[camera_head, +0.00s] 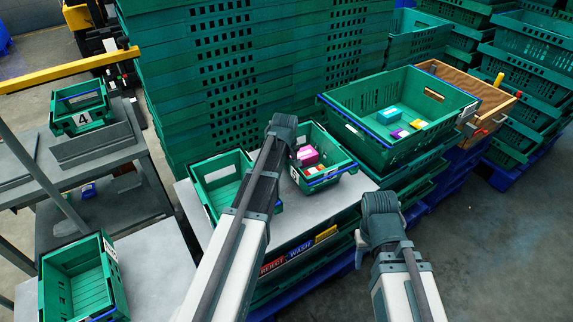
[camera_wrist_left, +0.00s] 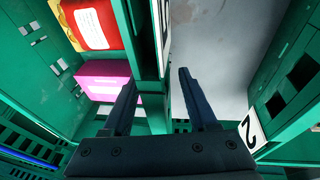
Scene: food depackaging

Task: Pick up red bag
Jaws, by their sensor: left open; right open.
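The red bag (camera_head: 315,170) lies in a small green crate (camera_head: 346,172) on the table, beside a pink box (camera_head: 307,155). In the left wrist view the red bag (camera_wrist_left: 84,22) shows a white label and a yellow part at the upper left, with the pink box (camera_wrist_left: 104,80) below it. My left gripper (camera_wrist_left: 157,85) is open and empty; one finger overlaps the pink box in the picture and the other overlaps the grey tabletop, with the crate wall between them. The bag is not between the fingers. My right gripper (camera_head: 361,250) is open, out to the right, away from the bag.
Another small green crate (camera_head: 215,165) stands left of the bag's crate. A large green crate (camera_head: 440,91) with several small packages stands to the right. Tall green crate stacks (camera_head: 215,70) block the back. Grey floor (camera_head: 480,260) lies open at the lower right.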

